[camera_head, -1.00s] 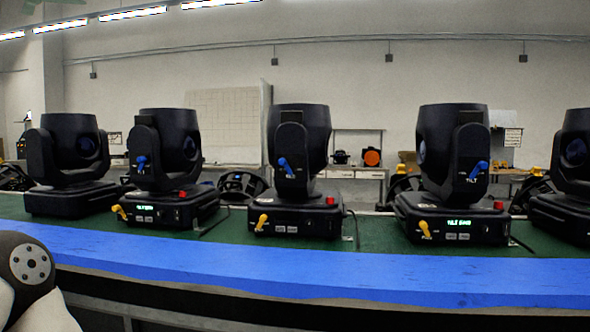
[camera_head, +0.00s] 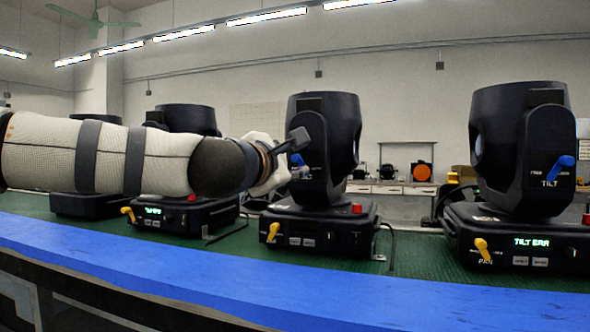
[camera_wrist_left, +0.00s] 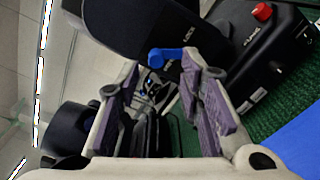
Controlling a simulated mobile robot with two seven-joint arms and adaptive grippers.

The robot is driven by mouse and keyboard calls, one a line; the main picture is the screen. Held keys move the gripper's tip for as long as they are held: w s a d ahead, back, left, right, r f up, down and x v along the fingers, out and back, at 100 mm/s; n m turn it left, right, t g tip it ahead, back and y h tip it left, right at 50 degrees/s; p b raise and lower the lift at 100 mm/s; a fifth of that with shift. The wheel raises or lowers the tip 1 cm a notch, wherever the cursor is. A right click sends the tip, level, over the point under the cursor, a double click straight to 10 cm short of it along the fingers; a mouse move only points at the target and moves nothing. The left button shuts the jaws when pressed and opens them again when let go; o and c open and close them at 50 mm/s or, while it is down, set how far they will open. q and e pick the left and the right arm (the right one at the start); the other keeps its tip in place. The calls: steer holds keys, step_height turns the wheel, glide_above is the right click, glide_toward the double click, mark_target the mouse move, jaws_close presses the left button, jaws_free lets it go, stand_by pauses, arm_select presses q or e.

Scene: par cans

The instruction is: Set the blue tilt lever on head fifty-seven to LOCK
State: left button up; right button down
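My left arm crosses the head view from the left, and its left gripper (camera_head: 299,156) is at the middle moving head (camera_head: 332,135). The blue tilt lever (camera_head: 297,159) there is mostly hidden behind the fingers. In the left wrist view the gripper (camera_wrist_left: 160,72) is open, its purple-padded fingers apart. The blue lever (camera_wrist_left: 172,54) shows at the fingertips; I cannot tell whether they touch it. White lettering beside it is hard to read. No number fifty-seven is legible. My right gripper is not in view.
The right head (camera_head: 515,140) has its own blue lever (camera_head: 561,168) and a green "TILT ERR" display. Yellow pan levers (camera_head: 273,232) and red knobs (camera_head: 357,208) sit on the bases. The blue bench edge (camera_head: 300,280) runs along the front. My arm partly covers the left heads.

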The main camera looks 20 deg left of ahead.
mark_target(300, 165)
arm_select(q)
steer(key=shift+w+r, duration=0.15)
steer(key=shift+w, duration=0.35)
steer(key=shift+w+r, duration=0.15)
steer(key=shift+w, duration=0.65)
jaws_close()
